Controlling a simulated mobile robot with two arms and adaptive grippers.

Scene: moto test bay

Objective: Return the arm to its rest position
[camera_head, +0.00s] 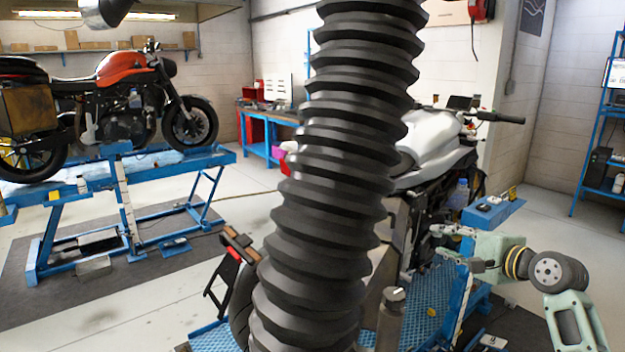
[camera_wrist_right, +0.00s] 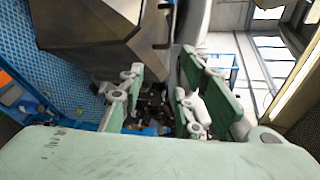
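My right gripper (camera_head: 448,247) is at the lower right of the head view, beside the silver motorcycle (camera_head: 440,148). My right arm reaches in from the lower right corner. In the right wrist view the green finger pairs of the right gripper (camera_wrist_right: 158,85) stand apart with nothing held between them. Dark motorcycle parts show beyond the gap. A grey metal part (camera_wrist_right: 100,40) is close by at the upper left of that view. I cannot tell whether the fingers touch anything. My left gripper is not in view.
A black ribbed tube (camera_head: 335,170) fills the middle of the head view and hides much of the silver motorcycle. A blue stand (camera_head: 485,215) holds small items near my right wrist. An orange motorcycle (camera_head: 120,75) stands on a blue lift (camera_head: 185,160) at left. Floor is clear at far right.

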